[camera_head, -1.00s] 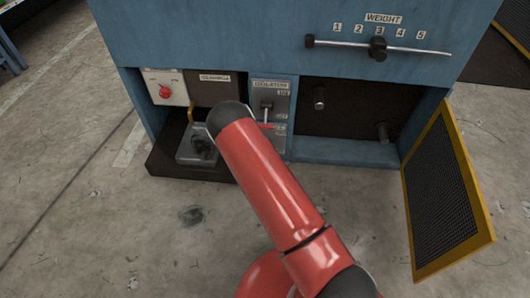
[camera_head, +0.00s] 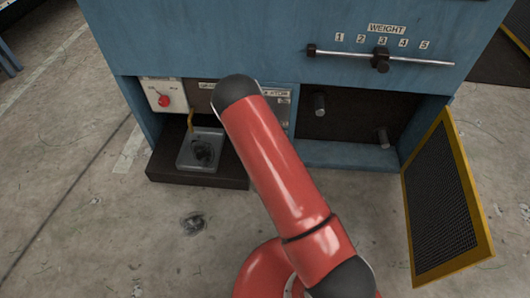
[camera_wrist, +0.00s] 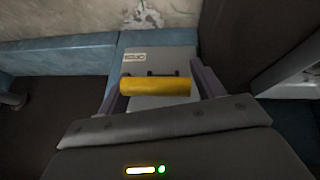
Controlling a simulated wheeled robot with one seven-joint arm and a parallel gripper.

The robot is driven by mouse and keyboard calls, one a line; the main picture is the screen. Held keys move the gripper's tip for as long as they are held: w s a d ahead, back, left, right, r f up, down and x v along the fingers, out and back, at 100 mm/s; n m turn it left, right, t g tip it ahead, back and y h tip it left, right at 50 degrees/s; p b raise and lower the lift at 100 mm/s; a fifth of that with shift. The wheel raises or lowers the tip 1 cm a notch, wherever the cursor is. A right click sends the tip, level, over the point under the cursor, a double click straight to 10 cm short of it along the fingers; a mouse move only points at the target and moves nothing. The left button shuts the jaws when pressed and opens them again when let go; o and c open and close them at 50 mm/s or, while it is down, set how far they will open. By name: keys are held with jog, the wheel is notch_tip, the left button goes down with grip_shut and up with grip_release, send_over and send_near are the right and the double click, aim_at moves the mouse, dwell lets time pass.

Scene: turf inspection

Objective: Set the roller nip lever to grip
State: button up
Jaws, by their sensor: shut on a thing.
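In the wrist view a yellow cylindrical handle (camera_wrist: 155,87) lies crosswise between the two fingers of my gripper (camera_wrist: 156,84), which is shut on it. Behind it is a grey-blue panel (camera_wrist: 165,60) with a small pale label (camera_wrist: 135,56), too small to read. Dark slots or pins show just above the handle. The handle's mounting is hidden, so I cannot tell its setting or confirm from a label that it is the nip lever. In the head view my arm covers my gripper and most of the narrow labelled panel (camera_head: 283,97).
A blue machine (camera_head: 190,40) has a numbered weight bar (camera_head: 420,59). Right of my arm is a dark recess with two stubs (camera_head: 320,105). A yellow-framed mesh guard (camera_head: 440,200) stands open. A grey tray (camera_head: 201,149) sits left. A red knob (camera_head: 164,101) is above it.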

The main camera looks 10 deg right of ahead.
jog(key=o, duration=1.3)
jog(key=s+a+r, duration=0.1)
jog(key=s+a, duration=0.1)
jog(key=s, duration=0.2)
jog(key=s+a, duration=0.2)
jog(key=s, duration=0.2)
jog(key=s+a+r, duration=0.1)
jog(key=s+a, duration=0.1)
jog(key=s, duration=0.2)
jog(key=shift+a+r, duration=0.3)
jog(key=shift+w, duration=0.1)
